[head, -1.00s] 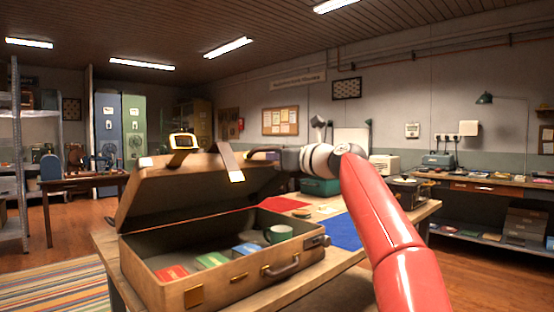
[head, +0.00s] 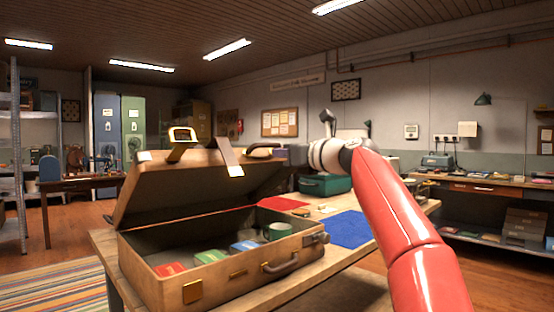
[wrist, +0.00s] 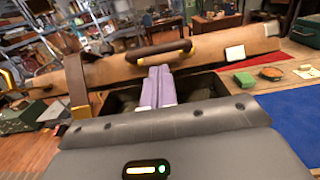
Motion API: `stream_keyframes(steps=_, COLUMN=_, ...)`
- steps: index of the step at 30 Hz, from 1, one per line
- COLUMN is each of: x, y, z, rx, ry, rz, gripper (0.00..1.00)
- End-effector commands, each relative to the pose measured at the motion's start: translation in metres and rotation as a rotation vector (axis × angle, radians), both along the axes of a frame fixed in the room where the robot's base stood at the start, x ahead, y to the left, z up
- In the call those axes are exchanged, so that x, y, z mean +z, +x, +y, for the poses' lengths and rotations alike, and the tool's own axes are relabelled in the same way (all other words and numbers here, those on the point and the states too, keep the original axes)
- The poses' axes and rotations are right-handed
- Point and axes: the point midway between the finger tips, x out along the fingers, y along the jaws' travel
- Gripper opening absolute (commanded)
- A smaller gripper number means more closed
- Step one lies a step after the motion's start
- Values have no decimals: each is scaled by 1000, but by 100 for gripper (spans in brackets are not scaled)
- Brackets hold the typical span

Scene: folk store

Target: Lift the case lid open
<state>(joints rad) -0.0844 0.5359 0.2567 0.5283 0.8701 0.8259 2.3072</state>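The brown case (head: 222,287) stands on the workbench. Its lid (head: 165,188) is part open and leans up and back from the hinge side. A dark handle (wrist: 160,50) sits on the lid's edge, with a strap (wrist: 77,85) to its left in the wrist view. My gripper (wrist: 157,70) has its two pale purple fingers together, shut, at the lid's edge just below the handle. I cannot tell whether the tips touch the lid. In the head view, my gripper (head: 283,153) is at the lid's right end. A green mug (head: 279,231) and small coloured boxes (head: 211,257) lie inside the case.
The workbench (head: 335,272) also bears a red cloth (head: 283,203), a blue cloth (head: 350,230) and a green box (head: 325,185) behind the case. A striped rug (head: 50,285) lies on the floor at left. The air above the lid looks clear.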

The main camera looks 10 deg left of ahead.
Motion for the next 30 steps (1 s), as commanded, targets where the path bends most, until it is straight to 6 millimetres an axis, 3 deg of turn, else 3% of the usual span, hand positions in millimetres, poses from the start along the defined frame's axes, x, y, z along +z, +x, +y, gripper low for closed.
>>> stream_keyframes(steps=21, x=-2, y=-44, z=-58, rx=-2, ry=0, rz=-2, gripper=0)
stream_keyframes(steps=30, x=0, y=-51, z=-66, rx=0, ry=0, rz=0, gripper=0)
